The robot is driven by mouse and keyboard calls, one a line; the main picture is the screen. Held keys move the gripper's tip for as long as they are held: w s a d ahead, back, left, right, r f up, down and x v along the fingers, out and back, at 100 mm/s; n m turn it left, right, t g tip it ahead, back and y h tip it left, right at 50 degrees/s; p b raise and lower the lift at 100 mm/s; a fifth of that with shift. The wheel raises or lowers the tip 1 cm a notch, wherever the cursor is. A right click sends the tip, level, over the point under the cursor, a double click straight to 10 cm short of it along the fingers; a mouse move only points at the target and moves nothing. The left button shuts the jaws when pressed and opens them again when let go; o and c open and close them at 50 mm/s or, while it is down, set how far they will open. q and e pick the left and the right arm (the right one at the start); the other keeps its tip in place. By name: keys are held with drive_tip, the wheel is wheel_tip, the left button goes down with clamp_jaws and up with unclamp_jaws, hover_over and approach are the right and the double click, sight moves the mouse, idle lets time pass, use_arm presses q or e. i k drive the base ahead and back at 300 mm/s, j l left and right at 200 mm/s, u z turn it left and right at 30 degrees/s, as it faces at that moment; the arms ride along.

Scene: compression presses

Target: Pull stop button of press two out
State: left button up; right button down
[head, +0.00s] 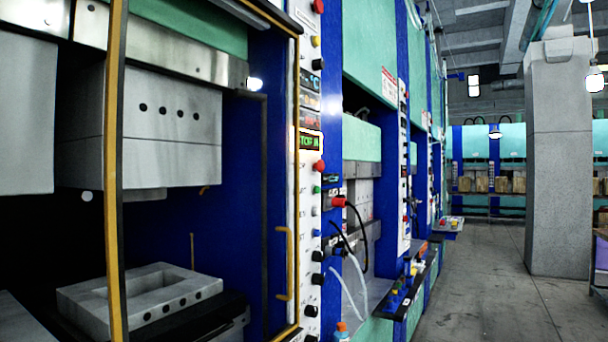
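The nearest press has a white control panel (308,190) seen at a steep angle. A red mushroom button (319,166) sits on it below a small display with green letters (309,142). Another red button (318,6) is at the panel's top. Black, green and yellow controls line the same panel. Further along, a second press has its own narrow panel (404,170) with small controls. I cannot tell which press is number two, or whether any red button is in or out. Neither gripper is in view.
A yellow-edged guard frame (116,150) with a yellow handle (283,262) stands in front of the nearest press. A red plug with black cables (338,202) hangs beside the panel. A concrete pillar (559,160) stands at the right. The grey floor aisle (480,285) is clear.

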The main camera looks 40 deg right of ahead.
sight(320, 165)
drive_tip(key=l+z, duration=0.1)
drive_tip(key=z, duration=1.15)
